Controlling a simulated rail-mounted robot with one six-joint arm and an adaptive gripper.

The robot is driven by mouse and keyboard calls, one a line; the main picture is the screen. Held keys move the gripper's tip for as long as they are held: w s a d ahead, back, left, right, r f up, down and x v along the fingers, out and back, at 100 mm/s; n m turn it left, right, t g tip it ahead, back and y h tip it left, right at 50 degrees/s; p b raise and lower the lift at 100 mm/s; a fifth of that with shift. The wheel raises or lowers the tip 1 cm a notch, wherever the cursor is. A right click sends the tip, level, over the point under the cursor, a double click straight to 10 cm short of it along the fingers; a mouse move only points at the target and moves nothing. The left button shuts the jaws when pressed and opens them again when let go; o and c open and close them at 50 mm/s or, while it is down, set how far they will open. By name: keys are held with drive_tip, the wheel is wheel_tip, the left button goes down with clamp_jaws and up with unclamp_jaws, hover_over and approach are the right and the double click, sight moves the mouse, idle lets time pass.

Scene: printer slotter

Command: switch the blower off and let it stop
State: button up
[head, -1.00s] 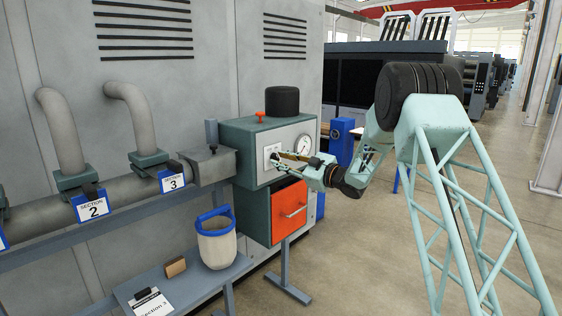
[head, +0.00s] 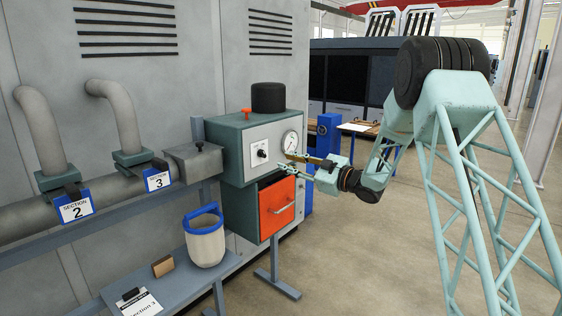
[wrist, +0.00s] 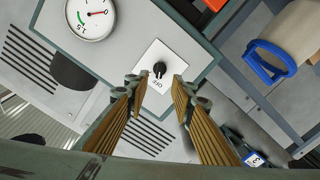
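The blower box (head: 225,135) is a teal cabinet with a pale front panel. On the panel is a black rotary knob (head: 262,153) on a white plate. The wrist view shows the knob (wrist: 159,68) with the word OFF beside it; its exact pointer direction is too small to tell. A round gauge (head: 290,142) sits beside the plate. In the wrist view the gauge (wrist: 90,15) has a green arc, and its red needle points away from that arc. My gripper (head: 284,164) is open and empty, in front of the panel and apart from the knob.
An orange door with a handle (head: 277,209) is below the panel. An orange lever (head: 246,112) and black cylinder (head: 268,97) are on top. A white bucket with blue rim (head: 206,244) stands on the shelf at left. The floor at right is clear.

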drive_tip(key=shift+s+d, duration=0.45)
drive_tip(key=shift+d, duration=0.15)
drive_tip(key=shift+r, duration=0.15)
